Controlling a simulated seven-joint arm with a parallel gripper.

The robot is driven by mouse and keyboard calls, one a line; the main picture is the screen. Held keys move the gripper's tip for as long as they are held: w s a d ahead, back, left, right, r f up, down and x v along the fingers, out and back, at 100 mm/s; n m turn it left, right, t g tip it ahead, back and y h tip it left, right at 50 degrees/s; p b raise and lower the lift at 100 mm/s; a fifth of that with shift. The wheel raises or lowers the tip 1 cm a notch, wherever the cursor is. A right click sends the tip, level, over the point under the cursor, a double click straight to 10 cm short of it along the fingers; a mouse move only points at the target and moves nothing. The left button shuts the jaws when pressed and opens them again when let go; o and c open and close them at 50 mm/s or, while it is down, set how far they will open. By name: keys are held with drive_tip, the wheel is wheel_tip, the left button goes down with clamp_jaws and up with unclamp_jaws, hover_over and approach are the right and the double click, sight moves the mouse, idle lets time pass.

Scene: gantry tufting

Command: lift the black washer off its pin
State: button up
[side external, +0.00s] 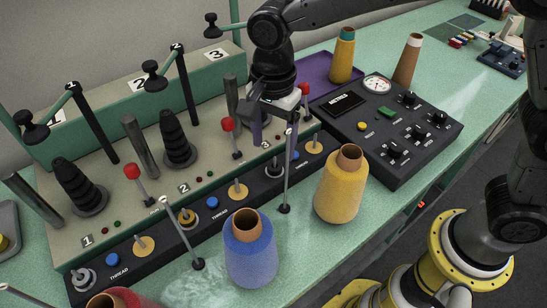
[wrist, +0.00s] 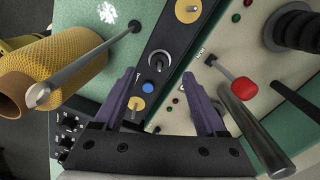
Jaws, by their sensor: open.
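My gripper (side external: 281,138) is open, pointing down over the station 3 end of the black thread strip. In the wrist view its two purple fingers (wrist: 160,76) are apart with nothing between them. A dark round piece with a pale rim around a short pin (wrist: 158,61) lies just beyond the gap between the fingertips; it looks like the black washer, but I cannot tell for certain. It also shows as a dark round piece (side external: 275,171) below the gripper in the side view. The fingers appear above it, not touching.
Gold discs on pins (wrist: 137,104) and blue buttons (wrist: 148,88) sit close along the strip. A red-knobbed lever (side external: 228,125), metal posts (side external: 287,185), a yellow cone of yarn (side external: 341,190) and a blue one (side external: 250,255) stand near. A dark control box (side external: 385,125) is at right.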

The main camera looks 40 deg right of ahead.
sight(273, 161)
drive_tip(key=shift+f, duration=3)
clamp_jaws()
drive_tip(key=c, duration=0.6)
unclamp_jaws()
drive_tip(key=shift+c, duration=0.2)
clamp_jaws()
drive_tip(key=shift+r, duration=0.1)
wheel_tip(273, 161, up, 7)
drive_tip(key=shift+r, duration=0.15)
